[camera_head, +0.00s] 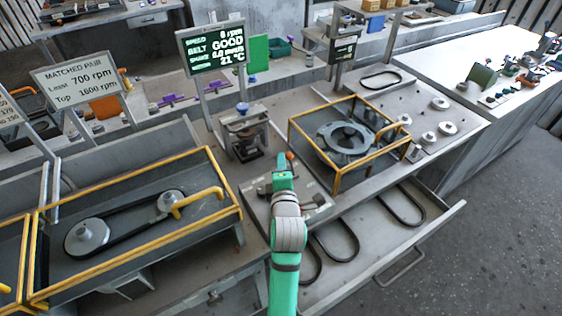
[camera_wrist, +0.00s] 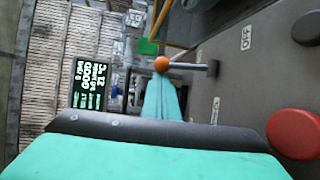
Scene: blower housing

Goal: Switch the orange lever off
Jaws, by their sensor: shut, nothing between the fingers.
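The orange lever (camera_wrist: 190,67) shows in the wrist view as a grey rod with an orange ball on its end, standing out from the grey panel. An "OFF" label (camera_wrist: 246,38) is on the panel up and right of it. My gripper (camera_wrist: 161,84) is shut and empty, and its teal fingertips appear right at the orange ball. I cannot tell whether they touch it. In the head view my gripper (camera_head: 284,172) is over the control panel, with the lever's orange ball (camera_head: 289,156) just beyond its tip. The lever's base is hidden there.
A red button (camera_wrist: 296,133) and a dark knob (camera_wrist: 307,28) stand on the panel. A yellow-framed blower housing (camera_head: 347,135) is to the right. A yellow-framed belt guard (camera_head: 130,255) is to the left. The display (camera_head: 214,48) is behind. An open drawer (camera_head: 400,240) holds belts.

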